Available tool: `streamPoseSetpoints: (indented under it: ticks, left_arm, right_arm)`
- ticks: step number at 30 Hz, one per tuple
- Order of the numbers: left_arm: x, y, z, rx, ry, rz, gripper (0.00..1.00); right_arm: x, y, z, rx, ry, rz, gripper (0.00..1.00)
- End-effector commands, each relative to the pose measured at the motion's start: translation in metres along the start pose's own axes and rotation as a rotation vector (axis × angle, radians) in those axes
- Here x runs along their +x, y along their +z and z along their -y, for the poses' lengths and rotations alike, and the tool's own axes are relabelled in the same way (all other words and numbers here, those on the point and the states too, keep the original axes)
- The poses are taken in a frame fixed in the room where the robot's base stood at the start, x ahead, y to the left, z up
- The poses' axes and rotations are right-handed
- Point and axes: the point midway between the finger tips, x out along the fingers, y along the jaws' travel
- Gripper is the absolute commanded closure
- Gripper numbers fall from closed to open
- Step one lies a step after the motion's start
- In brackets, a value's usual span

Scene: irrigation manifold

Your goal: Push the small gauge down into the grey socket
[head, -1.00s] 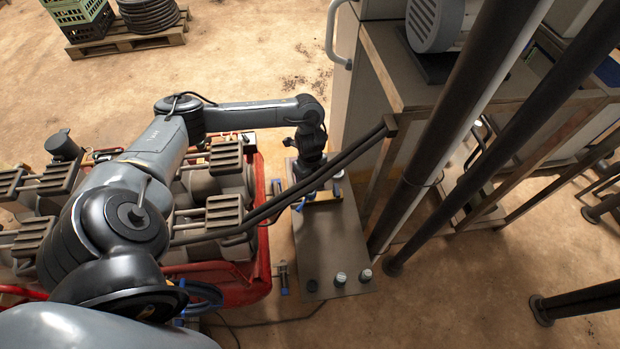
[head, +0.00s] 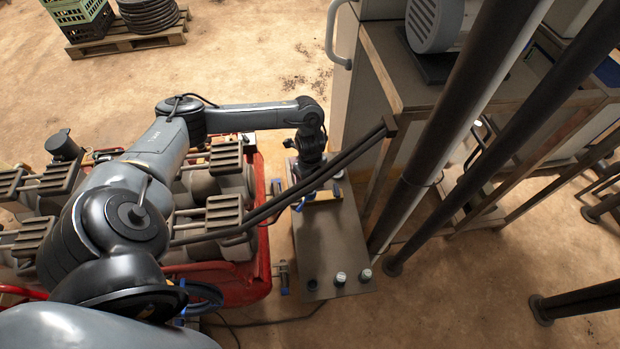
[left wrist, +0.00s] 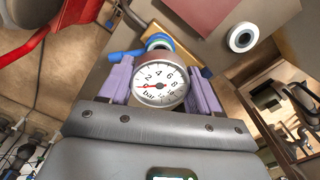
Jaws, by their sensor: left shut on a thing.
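The small gauge (left wrist: 160,80) has a white dial marked "bar", a red needle and a dark rim. In the left wrist view it sits between the two purple fingers of my left gripper (left wrist: 161,88), which is shut on it. Beyond the gauge are a blue and green ring (left wrist: 158,42) and a blue lever-like part (left wrist: 124,55). I cannot make out the grey socket or whether the gauge's stem touches it. In the head view my left gripper (head: 314,180) is low over the far end of the metal panel (head: 335,235). The gauge is hidden there. My right gripper is not in view.
A yellow bar (head: 326,197) lies by the gripper. Small round fittings (head: 340,278) stand at the panel's near end; its middle is bare. A red-framed machine (head: 256,250) is at the left, and dark posts (head: 440,140) rise at the right.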

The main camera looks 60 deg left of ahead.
Motion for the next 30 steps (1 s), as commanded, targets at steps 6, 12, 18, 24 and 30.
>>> streamPoseSetpoints:
  ticks: [6,12,18,24,30]
  left_arm:
    - [0.0001,0.0001,0.0000,0.000,0.000,0.000,0.68]
    - [0.0008,0.0001,-0.0001,0.000,0.000,0.000,0.68]
    - [0.0041,0.0005,-0.0001,-0.001,0.000,0.000,0.68]
    - [0.0050,0.0004,0.0000,-0.001,0.000,0.000,0.68]
    - [0.0049,0.0003,0.0000,-0.001,0.000,0.000,0.68]
  right_arm:
    - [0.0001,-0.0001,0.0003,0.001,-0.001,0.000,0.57]
    - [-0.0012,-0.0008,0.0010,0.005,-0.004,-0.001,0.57]
    - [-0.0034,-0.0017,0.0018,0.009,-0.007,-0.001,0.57]
    - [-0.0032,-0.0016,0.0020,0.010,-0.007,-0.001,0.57]
    - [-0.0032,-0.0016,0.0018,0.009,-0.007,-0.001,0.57]
